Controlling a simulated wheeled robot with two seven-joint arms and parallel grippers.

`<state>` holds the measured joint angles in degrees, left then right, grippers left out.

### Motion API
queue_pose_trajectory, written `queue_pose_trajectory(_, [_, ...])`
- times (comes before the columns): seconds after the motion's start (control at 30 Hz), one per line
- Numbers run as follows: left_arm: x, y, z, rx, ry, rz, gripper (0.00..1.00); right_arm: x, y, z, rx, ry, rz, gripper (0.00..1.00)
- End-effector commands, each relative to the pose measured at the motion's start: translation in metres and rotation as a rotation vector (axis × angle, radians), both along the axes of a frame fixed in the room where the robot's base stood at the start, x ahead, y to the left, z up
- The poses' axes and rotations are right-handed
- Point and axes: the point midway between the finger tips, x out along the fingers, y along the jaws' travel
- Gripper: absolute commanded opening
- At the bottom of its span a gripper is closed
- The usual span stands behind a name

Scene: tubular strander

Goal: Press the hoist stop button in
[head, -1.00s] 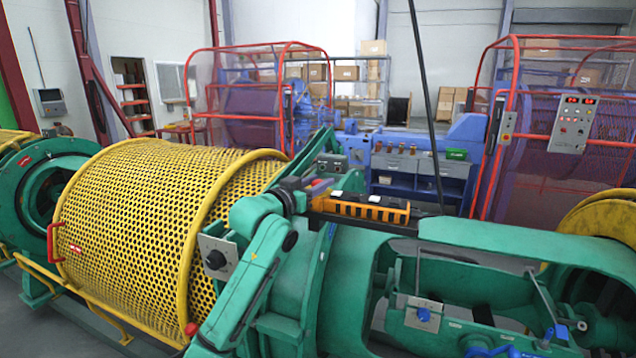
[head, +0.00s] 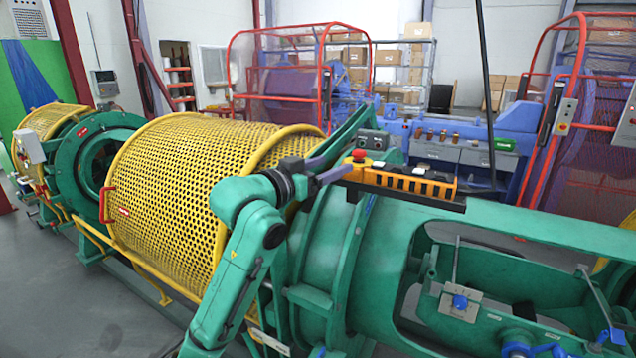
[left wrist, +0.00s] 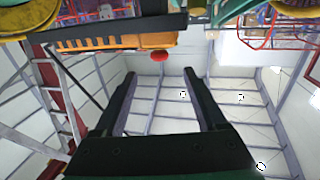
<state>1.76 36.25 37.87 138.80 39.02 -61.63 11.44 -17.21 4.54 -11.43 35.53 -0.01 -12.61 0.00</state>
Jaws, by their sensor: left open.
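The hoist pendant is an orange housing (head: 400,178) with dark slots, lying along a black bar above the green machine body. A red mushroom button (head: 358,156) stands at its left end. My left gripper (head: 328,168) is open and empty, with its fingers pointing right, close to the button end of the pendant. In the left wrist view the orange housing (left wrist: 120,42) runs across the top, and the red button (left wrist: 160,56) shows just beyond and between the two fingertips (left wrist: 160,73). It looks apart from both fingers. My right gripper is not in view.
A yellow perforated drum (head: 200,185) and the green machine body (head: 325,260) lie close under my left arm. A small grey control box (head: 372,142) sits behind the pendant. A dark pole (head: 482,90) hangs to its right. Grey floor (head: 110,310) is free at lower left.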

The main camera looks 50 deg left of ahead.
Motion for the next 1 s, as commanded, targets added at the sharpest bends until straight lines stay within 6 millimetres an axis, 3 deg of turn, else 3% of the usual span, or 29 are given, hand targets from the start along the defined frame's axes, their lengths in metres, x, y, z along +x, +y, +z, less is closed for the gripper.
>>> queue_pose_trajectory(0.1, [-0.021, -0.002, -0.009, 0.004, -0.005, 0.000, 0.74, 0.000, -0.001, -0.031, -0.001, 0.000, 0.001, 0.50])
queue_pose_trajectory(0.2, [-0.031, -0.004, -0.006, 0.001, -0.002, -0.001, 0.74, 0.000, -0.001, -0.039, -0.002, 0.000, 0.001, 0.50])
queue_pose_trajectory(0.83, [-0.034, -0.004, -0.002, 0.000, 0.004, -0.001, 0.74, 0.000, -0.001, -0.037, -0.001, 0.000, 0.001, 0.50])
queue_pose_trajectory(0.93, [-0.026, -0.006, -0.024, -0.006, 0.060, 0.000, 0.74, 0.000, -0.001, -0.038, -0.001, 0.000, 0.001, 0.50])
queue_pose_trajectory(1.0, [-0.015, -0.012, -0.064, -0.009, 0.157, 0.000, 0.74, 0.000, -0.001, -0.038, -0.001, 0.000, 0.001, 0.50])
